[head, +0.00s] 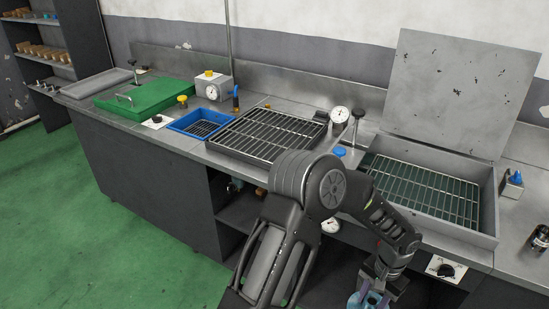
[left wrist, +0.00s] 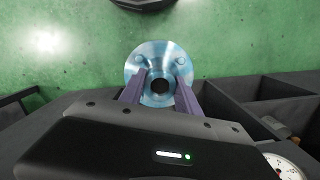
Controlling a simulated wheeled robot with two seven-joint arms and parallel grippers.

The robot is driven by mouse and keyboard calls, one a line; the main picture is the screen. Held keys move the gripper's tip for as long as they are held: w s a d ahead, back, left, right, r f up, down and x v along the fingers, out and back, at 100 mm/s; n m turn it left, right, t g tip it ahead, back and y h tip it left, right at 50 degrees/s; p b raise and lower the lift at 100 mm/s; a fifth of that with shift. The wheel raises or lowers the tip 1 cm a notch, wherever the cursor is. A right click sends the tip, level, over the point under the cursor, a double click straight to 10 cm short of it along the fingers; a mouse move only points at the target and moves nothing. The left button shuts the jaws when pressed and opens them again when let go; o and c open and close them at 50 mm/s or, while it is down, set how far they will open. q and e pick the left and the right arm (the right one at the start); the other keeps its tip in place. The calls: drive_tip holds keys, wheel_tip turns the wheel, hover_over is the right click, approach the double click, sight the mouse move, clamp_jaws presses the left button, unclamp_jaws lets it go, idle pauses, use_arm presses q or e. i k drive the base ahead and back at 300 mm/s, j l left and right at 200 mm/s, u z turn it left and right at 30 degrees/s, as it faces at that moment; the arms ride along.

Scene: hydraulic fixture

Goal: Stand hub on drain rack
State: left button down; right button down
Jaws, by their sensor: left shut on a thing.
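The hub (left wrist: 159,60) is a blue-grey metal flange with a round dark centre hole and small bolt holes. My left gripper (left wrist: 160,88) is shut on it, one purple finger on each side of the centre. In the head view the hub (head: 368,301) shows at the bottom edge, partly cut off, below my left gripper (head: 377,288) and in front of the bench. A dark wire rack (head: 268,132) lies in the tray at the middle of the bench. Another wire rack (head: 425,190) lies inside the open-lidded basin. I cannot tell which is the drain rack. My right gripper is not in view.
The basin's raised lid (head: 455,95) stands at the back right. A gauge (head: 340,117) and a black-knobbed post (head: 357,120) stand between the racks. A blue tray (head: 183,127) and green box (head: 140,97) are to the left. Both racks look clear.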

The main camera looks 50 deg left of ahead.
sight(252, 132)
drive_tip(key=j, duration=0.7)
drive_tip(key=k+j, duration=0.15)
drive_tip(key=j, duration=1.3)
